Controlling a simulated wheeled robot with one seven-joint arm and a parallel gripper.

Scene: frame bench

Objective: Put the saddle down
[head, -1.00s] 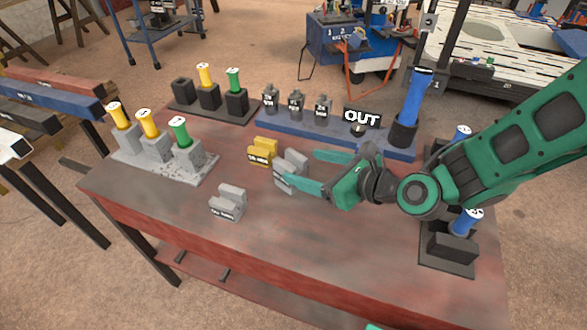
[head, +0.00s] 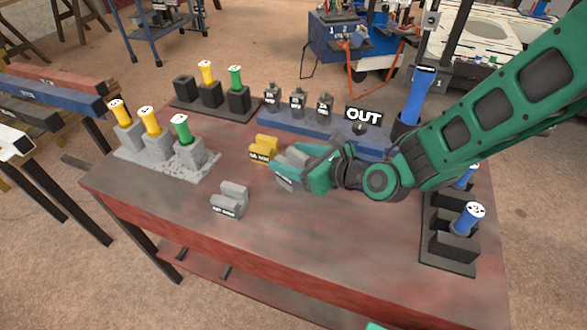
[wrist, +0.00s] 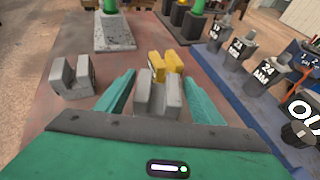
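A grey saddle (head: 298,157), a block with a notch in its top, stands on the bench, partly hidden by my gripper in the head view. In the wrist view this saddle (wrist: 157,98) is between my two fingers, with a narrow gap on each side. My gripper (wrist: 160,98) is open around it; it also shows in the head view (head: 295,164). A second grey saddle (head: 230,201) stands nearer the front edge, and shows at left in the wrist view (wrist: 70,76). A yellow saddle (head: 264,149) stands just behind the one between my fingers.
A grey stand (head: 205,163) with yellow and green cylinders is at left. A black rack (head: 243,115) is behind it. A blue rail (head: 290,123) with weights and an OUT sign (head: 363,116) runs along the back. A black holder (head: 448,262) is at right. The front middle is clear.

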